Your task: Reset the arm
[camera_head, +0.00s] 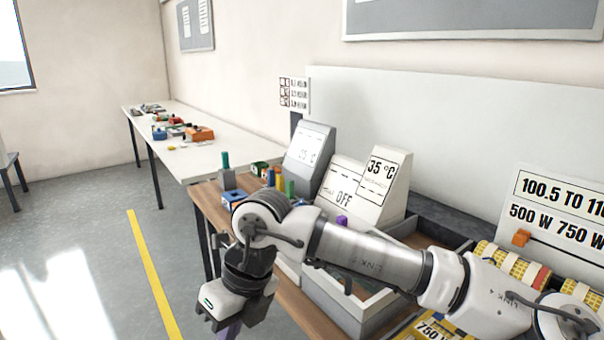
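My arm reaches in from the lower right across the front of the wooden workbench (318,322). Its wrist bends down at the bench's left end. My gripper (228,328) points downward, low in the picture, near the bench's front edge and over the floor side. Something purple shows just below the gripper body, cut by the bottom edge of the picture. I cannot tell whether it is a finger or a held thing. The fingertips are out of the frame, so the opening is hidden.
White display units, one reading 35 °C (383,178) and one OFF (343,200), stand behind my arm. A grey-walled tray (375,302) lies below it. Yellow mesh rolls (510,262) are at the right. A white table (215,147) with small items runs back left. The floor left is open.

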